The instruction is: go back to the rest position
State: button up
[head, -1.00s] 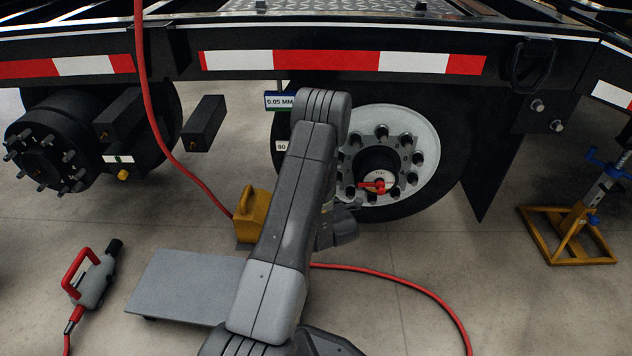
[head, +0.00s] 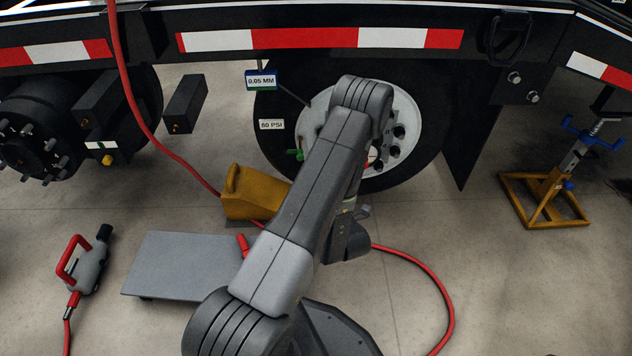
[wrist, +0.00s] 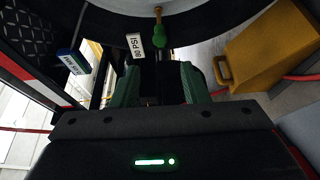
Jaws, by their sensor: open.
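My gripper (wrist: 160,84) shows in the wrist view with its two green-lined fingers apart and nothing between them. Beyond the fingertips is a green fitting on a brass stem (wrist: 159,32) at the wheel. The green fitting (head: 296,154) shows left of my arm, by the tyre.
A yellow chock (head: 258,192) stands on the floor left of my arm. A grey low platform (head: 180,265) and a red-handled tool (head: 88,262) lie further left. A red hose (head: 440,290) curves over the floor at right. A yellow jack stand (head: 545,200) stands far right.

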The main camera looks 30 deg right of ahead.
aim_at(301, 159)
jog(key=w+b, duration=0.1)
jog(key=w, duration=0.3)
jog(key=w+b, duration=0.1)
jog(key=w, duration=0.4)
jog(key=w+b, duration=0.1)
jog(key=w, duration=0.4)
jog(key=shift+d, duration=0.35)
jog(key=shift+s+h, duration=0.1)
jog(key=shift+h, duration=0.2)
jog(key=shift+s, duration=0.15)
